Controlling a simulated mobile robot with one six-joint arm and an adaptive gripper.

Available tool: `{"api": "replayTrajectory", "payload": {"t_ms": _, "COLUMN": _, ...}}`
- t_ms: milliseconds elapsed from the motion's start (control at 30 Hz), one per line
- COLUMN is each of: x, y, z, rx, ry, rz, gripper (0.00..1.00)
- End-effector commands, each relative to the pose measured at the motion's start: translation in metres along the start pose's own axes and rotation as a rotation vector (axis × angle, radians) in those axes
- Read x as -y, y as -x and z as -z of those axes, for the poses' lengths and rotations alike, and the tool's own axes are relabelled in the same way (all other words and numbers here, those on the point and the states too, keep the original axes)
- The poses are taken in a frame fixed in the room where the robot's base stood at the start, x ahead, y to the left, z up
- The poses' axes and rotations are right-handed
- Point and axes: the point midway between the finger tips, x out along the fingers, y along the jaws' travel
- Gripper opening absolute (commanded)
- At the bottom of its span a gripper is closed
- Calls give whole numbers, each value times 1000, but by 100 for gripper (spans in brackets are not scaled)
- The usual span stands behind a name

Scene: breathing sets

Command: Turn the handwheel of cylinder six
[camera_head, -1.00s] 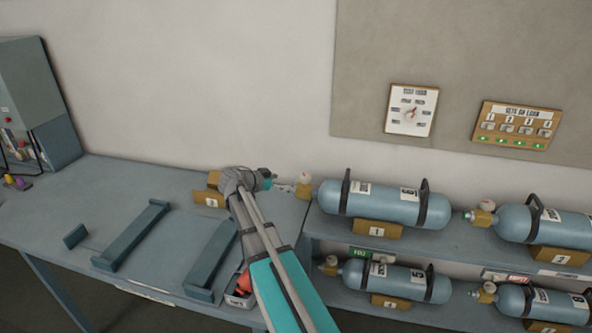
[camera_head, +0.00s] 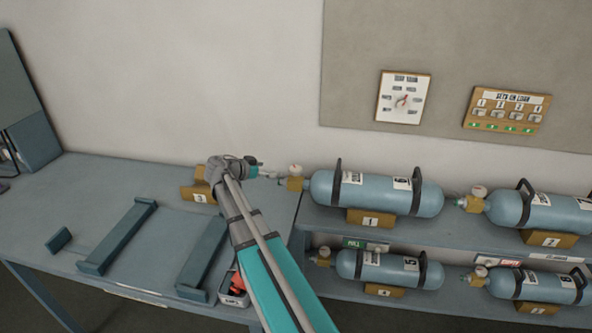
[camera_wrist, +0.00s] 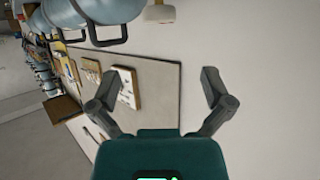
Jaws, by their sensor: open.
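A blue cylinder (camera_head: 376,193) lies on the upper shelf, on a block marked 1. A label on it carries a digit that may be a 6, too small to be sure. Its brass valve (camera_head: 295,184) with a round gauge points left; I cannot make out its handwheel, which my gripper may cover. My gripper (camera_head: 276,175) is just left of this valve, at about its height. In the wrist view my gripper (camera_wrist: 163,78) is open and empty between its fingers. A blue cylinder (camera_wrist: 105,10) and a pale gauge (camera_wrist: 158,14) show at the top, beyond the fingers.
More cylinders lie to the right (camera_head: 538,212) and on the lower shelf (camera_head: 388,270). The bench (camera_head: 100,190) at left holds a rack (camera_head: 117,238), a block marked 3 (camera_head: 198,193) and a bin (camera_head: 232,290).

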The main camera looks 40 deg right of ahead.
Motion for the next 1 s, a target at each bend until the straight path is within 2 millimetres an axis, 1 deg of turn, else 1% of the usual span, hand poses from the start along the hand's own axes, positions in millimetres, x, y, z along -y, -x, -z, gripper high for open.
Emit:
{"api": "replayTrajectory", "payload": {"t_ms": 267, "x": 0, "y": -34, "z": -2, "rx": 0, "ry": -2, "rz": -2, "gripper": 100}}
{"api": "replayTrajectory", "payload": {"t_ms": 700, "x": 0, "y": -101, "z": -2, "rx": 0, "ry": -2, "rz": -2, "gripper": 100}}
{"api": "replayTrajectory", "payload": {"t_ms": 900, "x": 0, "y": -122, "z": -1, "rx": 0, "ry": -1, "rz": -2, "gripper": 100}}
{"api": "replayTrajectory", "payload": {"t_ms": 1000, "x": 0, "y": -127, "z": -1, "rx": 0, "ry": -1, "rz": -1, "gripper": 100}}
